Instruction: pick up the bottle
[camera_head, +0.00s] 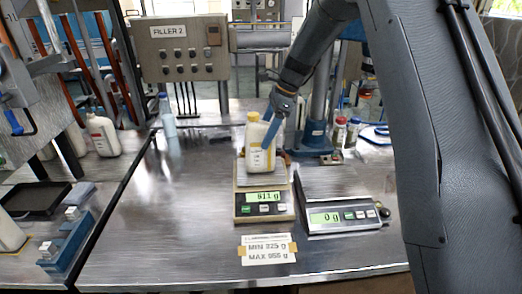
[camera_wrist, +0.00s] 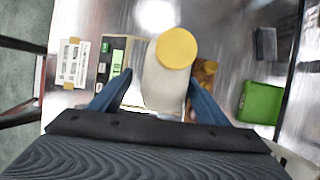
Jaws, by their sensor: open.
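A white bottle (camera_head: 260,148) with a yellow cap stands upright on the left scale (camera_head: 264,207), whose display appears to read 911 g. It also shows in the wrist view (camera_wrist: 165,85), seen from above with its yellow cap towards the camera. In the wrist view my gripper's blue fingers (camera_wrist: 160,95) are open, one on each side of the bottle. I cannot tell whether either finger touches it.
A second scale (camera_head: 340,218) reading 0 g stands to the right and looks empty. A label card (camera_head: 267,249) lies in front. More white bottles (camera_head: 103,135) stand at the left, near a dark tray (camera_head: 35,199). Small bottles (camera_head: 340,132) stand behind. A green box (camera_wrist: 260,102) is at the right in the wrist view.

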